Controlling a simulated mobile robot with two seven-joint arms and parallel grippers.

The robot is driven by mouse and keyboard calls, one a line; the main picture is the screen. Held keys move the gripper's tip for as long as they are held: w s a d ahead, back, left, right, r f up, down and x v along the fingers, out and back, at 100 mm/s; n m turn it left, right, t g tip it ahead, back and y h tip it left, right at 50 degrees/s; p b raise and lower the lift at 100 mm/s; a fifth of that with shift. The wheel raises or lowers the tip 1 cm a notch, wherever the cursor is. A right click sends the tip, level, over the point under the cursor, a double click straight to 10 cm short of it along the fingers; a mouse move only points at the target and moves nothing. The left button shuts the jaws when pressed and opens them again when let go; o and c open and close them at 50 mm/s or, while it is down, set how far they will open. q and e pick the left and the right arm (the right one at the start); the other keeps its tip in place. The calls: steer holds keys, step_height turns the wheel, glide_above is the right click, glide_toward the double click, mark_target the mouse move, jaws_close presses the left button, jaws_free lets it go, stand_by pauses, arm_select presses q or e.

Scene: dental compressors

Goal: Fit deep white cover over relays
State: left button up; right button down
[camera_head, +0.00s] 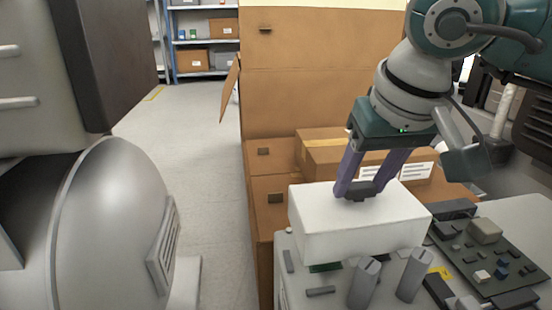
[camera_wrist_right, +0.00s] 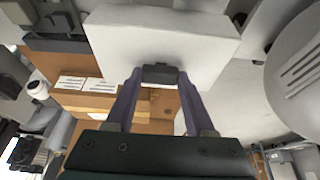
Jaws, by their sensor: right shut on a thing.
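The deep white cover (camera_head: 350,228) is a white box with a dark grip block on its top. My right gripper (camera_head: 360,192) is shut on that dark block, from above. The cover is roughly level, over the left part of the grey worktop. In the right wrist view the cover (camera_wrist_right: 165,40) fills the top middle, with the gripper (camera_wrist_right: 160,76) on its block. The relays are not clearly visible; the cover hides what lies under it. A green strip (camera_head: 325,267) shows just below its front edge. I cannot tell whether the cover rests or hovers. My left gripper is not in view.
Two grey cylinders (camera_head: 364,283) stand close in front of the cover. A dark circuit board (camera_head: 490,255) with several components lies to its right. Stacked cardboard boxes (camera_head: 320,45) stand behind. A large grey rounded housing (camera_head: 110,230) is at left, with open floor (camera_head: 195,130) beyond.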

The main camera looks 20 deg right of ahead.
mark_target(361, 205)
steer(key=shift+f+b, duration=1.3)
steer(key=shift+f, duration=0.3)
steer(key=shift+f+b, duration=0.6)
steer(key=shift+f, duration=0.1)
steer(key=shift+f, duration=0.25)
jaws_free()
steer(key=shift+r, duration=0.15)
step_height(361, 205, up, 7)
steer(key=p, duration=0.5)
steer(key=shift+p, duration=0.4)
